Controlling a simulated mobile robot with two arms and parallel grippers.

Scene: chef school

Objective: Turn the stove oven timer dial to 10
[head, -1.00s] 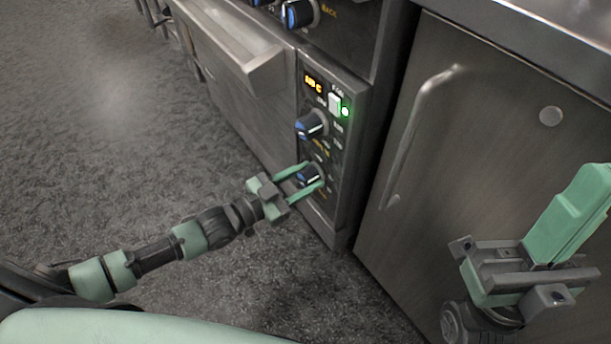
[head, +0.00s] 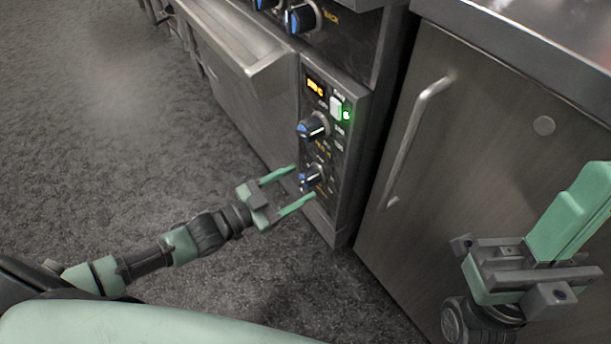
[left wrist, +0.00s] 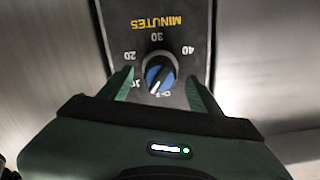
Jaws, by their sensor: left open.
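The timer dial (head: 312,177) is the lower knob on the stove's narrow control panel, black with a blue face. In the left wrist view the dial (left wrist: 160,72) sits under the word MINUTES, with 10, 20, 30 and 40 around it. Its white mark points down and slightly left in that picture, near the 10 side; the exact setting is hard to read. My left gripper (head: 304,182) is open, its green fingertips on either side of the dial and apart from it. My right gripper (head: 588,195) is raised at the lower right, away from the stove; its jaw gap is unclear.
An oven door handle (head: 257,65) juts out at upper left. A steel cabinet (head: 480,150) stands at right. The carpet (head: 110,150) at left is clear.

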